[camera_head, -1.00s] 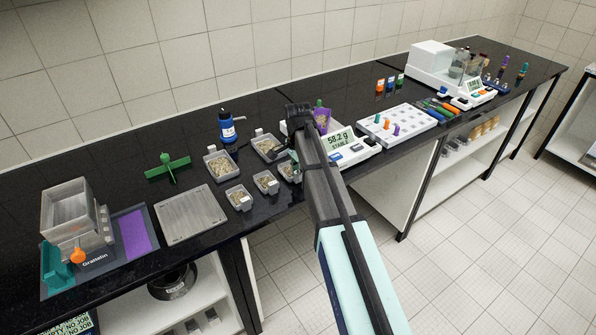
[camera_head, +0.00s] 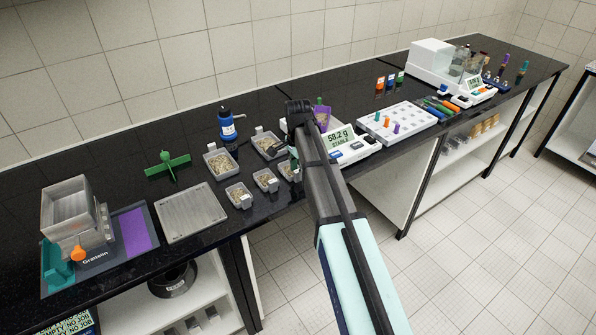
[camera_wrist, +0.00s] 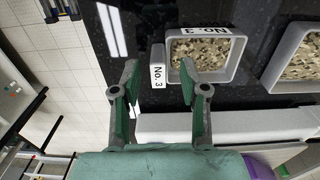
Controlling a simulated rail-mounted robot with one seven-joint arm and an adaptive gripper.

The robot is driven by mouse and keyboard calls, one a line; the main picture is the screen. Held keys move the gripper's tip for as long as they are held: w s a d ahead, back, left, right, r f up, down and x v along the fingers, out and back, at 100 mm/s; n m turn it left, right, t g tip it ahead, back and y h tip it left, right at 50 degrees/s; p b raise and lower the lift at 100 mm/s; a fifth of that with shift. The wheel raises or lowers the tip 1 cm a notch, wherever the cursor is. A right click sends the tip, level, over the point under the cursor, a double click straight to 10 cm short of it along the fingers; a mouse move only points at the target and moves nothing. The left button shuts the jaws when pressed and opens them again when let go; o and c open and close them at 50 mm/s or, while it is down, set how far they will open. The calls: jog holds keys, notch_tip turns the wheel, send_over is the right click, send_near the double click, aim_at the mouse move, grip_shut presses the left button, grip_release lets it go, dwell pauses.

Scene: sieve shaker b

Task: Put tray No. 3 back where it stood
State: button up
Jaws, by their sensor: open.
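Tray No. 3 (camera_wrist: 235,72) is a small grey tray of pale grains, in the wrist view at the upper middle. Its tab (camera_wrist: 158,77) reads "No. 3" and appears between my fingertips. My gripper (camera_wrist: 157,85) is open, with one green-padded finger on each side of the tab and dark gaps showing beside it. In the head view the tray that seems to be this one (camera_head: 287,172) sits on the black counter, left of the scale, partly hidden by my arm. A further "NO. 3" label (camera_wrist: 205,30) shows at the tray's edge.
Another grain tray (camera_wrist: 295,62) lies close to the right in the wrist view. More trays (camera_head: 238,195) stand left in the head view. The scale (camera_head: 352,153) reads 58.2 g, with a purple vessel (camera_head: 323,117) at it. A blue bottle (camera_head: 227,125) stands behind the trays.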

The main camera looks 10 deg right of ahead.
notch_tip(320, 180, up, 11)
jog(key=b, duration=0.2)
jog(key=shift+r, duration=0.2)
